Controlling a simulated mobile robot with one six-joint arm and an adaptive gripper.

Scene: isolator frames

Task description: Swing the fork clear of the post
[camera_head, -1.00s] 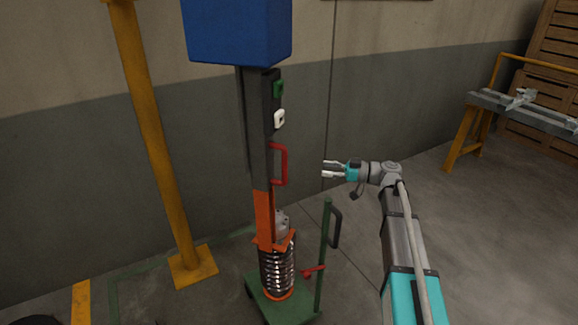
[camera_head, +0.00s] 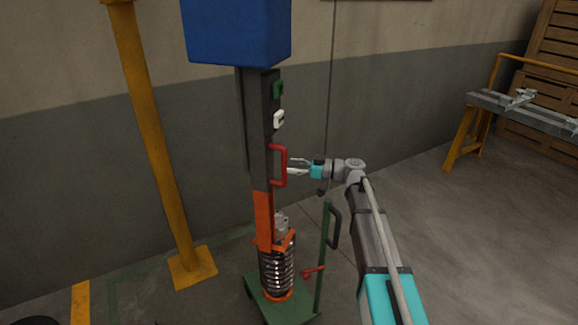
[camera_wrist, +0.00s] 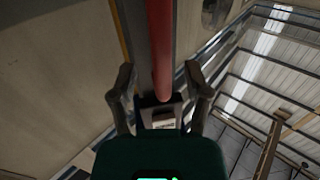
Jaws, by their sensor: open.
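A tall dark mast (camera_head: 256,130) stands upright and bears a red D-shaped handle (camera_head: 284,165) on its right face. Its lower part is orange (camera_head: 264,215) and ends in an orange fork-like piece (camera_head: 268,244) at the top of a ribbed metallic post (camera_head: 277,270). I cannot tell how closely the fork sits around the post. My gripper (camera_head: 297,167) is open at the right of the handle, level with it. In the wrist view the red handle (camera_wrist: 161,45) runs between the two open fingers of my gripper (camera_wrist: 160,78); contact cannot be told.
A blue box (camera_head: 238,30) tops the mast, with green (camera_head: 279,89) and white (camera_head: 278,119) fittings below. A green trolley (camera_head: 322,265) with a black handle (camera_head: 335,227) and red lever (camera_head: 313,271) stands below.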

